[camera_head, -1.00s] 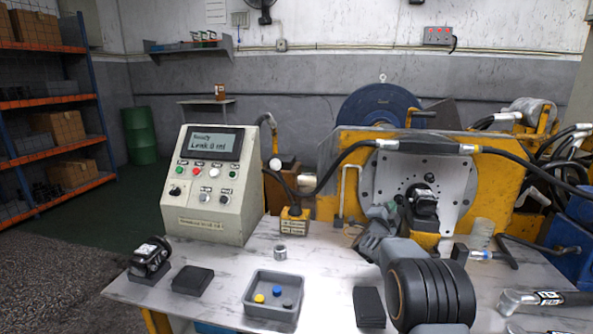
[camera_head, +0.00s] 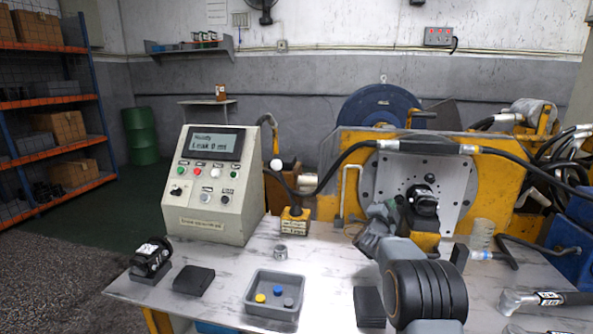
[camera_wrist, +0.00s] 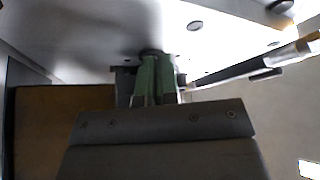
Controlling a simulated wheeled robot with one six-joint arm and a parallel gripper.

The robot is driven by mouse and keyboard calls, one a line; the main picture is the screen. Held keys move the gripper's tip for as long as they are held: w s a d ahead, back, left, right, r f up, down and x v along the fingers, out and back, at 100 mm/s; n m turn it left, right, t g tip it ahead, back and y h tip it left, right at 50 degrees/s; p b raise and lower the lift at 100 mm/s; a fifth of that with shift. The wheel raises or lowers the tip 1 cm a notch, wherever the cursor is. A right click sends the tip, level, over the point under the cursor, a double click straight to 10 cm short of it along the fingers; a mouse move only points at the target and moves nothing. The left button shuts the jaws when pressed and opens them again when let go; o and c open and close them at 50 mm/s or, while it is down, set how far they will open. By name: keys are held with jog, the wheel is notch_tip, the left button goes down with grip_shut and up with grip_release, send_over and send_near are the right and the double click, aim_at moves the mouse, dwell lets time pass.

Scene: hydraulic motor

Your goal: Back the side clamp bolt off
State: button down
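The hydraulic motor (camera_head: 424,203) is a black block on the grey mounting plate (camera_head: 455,185) of the yellow stand. My gripper (camera_head: 384,210) reaches up to the plate's lower left, just left of the motor. In the wrist view the green fingers of my gripper (camera_wrist: 152,60) stand close together. Their tips are at a small dark round piece against the pale plate, which I take for the side clamp bolt (camera_wrist: 150,52). The fingers look shut on it, but they hide most of it. In the head view my gripper and arm hide the bolt.
A control box (camera_head: 210,185) reads leak 0 ml. A grey tray (camera_head: 273,312) with small caps, a dark pad (camera_head: 194,280), another black block (camera_head: 151,257) and a metal ring (camera_head: 280,253) are on the table. A torque wrench (camera_head: 545,298) lies at right. Black hoses (camera_head: 340,160) cross above the motor.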

jog(key=shift+d+r+b, duration=0.1)
jog(key=shift+d+b, duration=0.15)
jog(key=shift+b, duration=0.15)
dwell(0.3)
jog(key=shift+s+d+f+b, duration=0.15)
jog(key=shift+f+b, duration=0.55)
jog(key=shift+b, duration=0.8)
jog(key=shift+d+f+b, duration=0.35)
jog(key=shift+f+b, duration=0.05)
jog(key=shift+b, duration=0.7)
jog(key=shift+a+f+b, duration=0.15)
jog(key=shift+f+b, duration=0.1)
jog(key=shift+b, duration=0.1)
jog(key=shift+f, duration=0.1)
jog(key=s+b, duration=0.1)
jog(key=s, duration=0.1)
jog(key=s+a+b, duration=0.1)
jog(key=b, duration=0.1)
jog(key=s+b, duration=0.1)
jog(key=s, duration=0.1)
jog(key=shift+s+a, duration=0.3)
jog(key=shift+a, duration=0.05)
jog(key=shift+r, duration=0.3)
